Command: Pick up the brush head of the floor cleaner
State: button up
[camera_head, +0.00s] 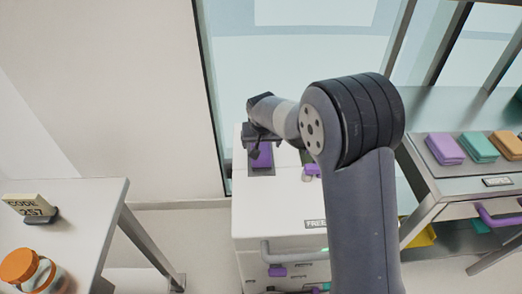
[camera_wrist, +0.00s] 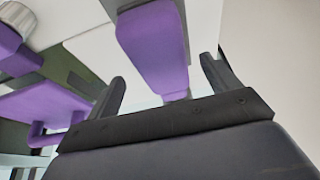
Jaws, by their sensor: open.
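A purple rounded block (camera_head: 262,156) shows just below my gripper (camera_head: 260,140) at the top of a white cabinet-like unit (camera_head: 262,212). I cannot tell for sure whether it is the brush head of the floor cleaner. In the wrist view the purple block (camera_wrist: 152,45) lies ahead of the two dark fingers, in line with the gap between them. My gripper (camera_wrist: 163,72) is open and holds nothing that I can see. The lower end of the block is close to the gap; contact cannot be told.
A left table (camera_head: 100,200) bears a code sign (camera_head: 28,206) and an orange-lidded jar (camera_head: 25,270). A right metal counter (camera_head: 440,115) bears purple (camera_head: 444,148), green (camera_head: 479,146) and orange (camera_head: 508,144) folded cloths. The white unit has a front handle (camera_head: 295,252).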

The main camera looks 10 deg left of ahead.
aim_at(261, 146)
jog(key=x, duration=0.4)
jog(key=shift+a+f, duration=0.1)
jog(key=shift+f, duration=0.15)
jog(key=shift+c, duration=0.5)
jog(key=c, duration=1.1)
